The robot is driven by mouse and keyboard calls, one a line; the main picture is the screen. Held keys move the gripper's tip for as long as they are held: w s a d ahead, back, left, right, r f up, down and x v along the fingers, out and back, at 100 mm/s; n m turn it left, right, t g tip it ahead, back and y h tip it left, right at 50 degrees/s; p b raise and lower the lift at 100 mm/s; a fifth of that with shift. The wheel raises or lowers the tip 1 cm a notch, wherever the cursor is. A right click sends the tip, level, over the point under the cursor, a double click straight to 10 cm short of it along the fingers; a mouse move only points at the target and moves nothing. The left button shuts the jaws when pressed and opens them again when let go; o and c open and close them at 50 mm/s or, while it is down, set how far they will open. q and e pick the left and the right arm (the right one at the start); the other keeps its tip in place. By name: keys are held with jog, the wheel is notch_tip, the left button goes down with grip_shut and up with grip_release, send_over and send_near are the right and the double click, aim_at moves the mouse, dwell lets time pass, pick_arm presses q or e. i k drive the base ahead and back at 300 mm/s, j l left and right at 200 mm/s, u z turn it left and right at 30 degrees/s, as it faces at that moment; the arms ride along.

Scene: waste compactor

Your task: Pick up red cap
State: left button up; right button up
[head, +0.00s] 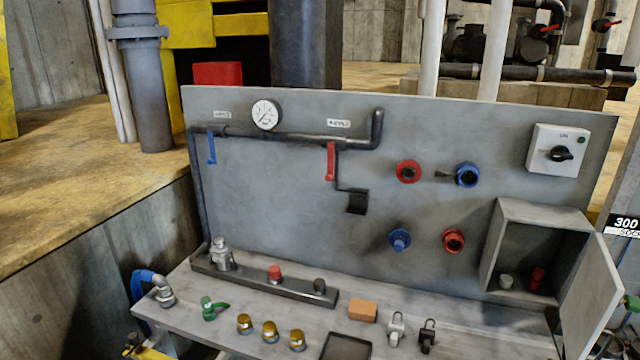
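A small red cap (275,273) stands upright in the dark tray (262,282) on the bench. It sits between a silver fitting (222,255) at the tray's left and a small dark cap (319,286) at its right. Another small red piece (537,277) is inside the open grey box on the panel's right, beside a pale cap (506,281). Red round fittings (408,171) and (453,240) are on the upright panel. I cannot make out either of my grippers in the head view, and nothing touches the red cap in the tray.
The box's door (590,295) stands open at right. A blue hose fitting (160,290) is at left.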

aim_at(538, 274)
jog(key=k+l+z, duration=0.15)
jog(key=l+z, duration=0.2)
jog(key=l, duration=0.6)
jog(key=l+z, duration=0.35)
jog(key=l, duration=0.55)
